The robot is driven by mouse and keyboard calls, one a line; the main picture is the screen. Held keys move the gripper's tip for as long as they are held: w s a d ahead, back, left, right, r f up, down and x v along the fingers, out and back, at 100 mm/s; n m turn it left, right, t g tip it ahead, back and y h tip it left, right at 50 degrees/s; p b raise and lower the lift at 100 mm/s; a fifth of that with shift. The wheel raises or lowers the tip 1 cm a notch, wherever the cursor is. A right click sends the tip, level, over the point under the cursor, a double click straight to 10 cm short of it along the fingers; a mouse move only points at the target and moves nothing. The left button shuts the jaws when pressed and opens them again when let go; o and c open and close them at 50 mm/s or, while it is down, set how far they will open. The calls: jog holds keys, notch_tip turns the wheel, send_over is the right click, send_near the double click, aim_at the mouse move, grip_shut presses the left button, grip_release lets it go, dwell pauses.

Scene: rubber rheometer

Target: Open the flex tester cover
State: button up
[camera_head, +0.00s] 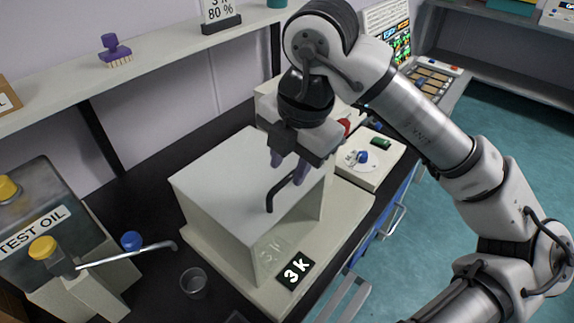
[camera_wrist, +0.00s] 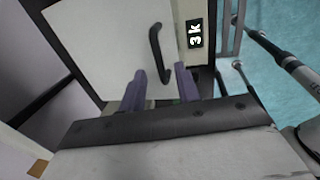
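The flex tester (camera_head: 205,214) is a pale box on a flat base, with a black "3 K" label (camera_head: 294,272) on the base. Its flat light-grey cover (camera_head: 225,172) looks closed in the head view; the cover (camera_wrist: 95,40) also shows in the wrist view. A black bar handle (camera_head: 270,200) stands near the cover's right edge. My gripper (camera_head: 288,167) is above the handle's far end, fingers pointing down. In the wrist view, its two purple fingers (camera_wrist: 161,84) are apart, with one end of the handle (camera_wrist: 156,45) between them. I cannot tell whether they touch it.
A test oil container (camera_head: 40,215) with yellow caps stands at left. A small glass (camera_head: 194,281) and a metal rod (camera_head: 125,256) are near the box's left side. A white unit with a blue knob (camera_head: 362,157) is at right. A shelf (camera_head: 150,52) runs behind.

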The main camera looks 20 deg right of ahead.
jog(key=shift+w+a+f, duration=0.1)
jog(key=shift+f, duration=0.5)
jog(key=shift+w+a+f, duration=0.1)
jog(key=shift+f, duration=0.5)
grip_shut()
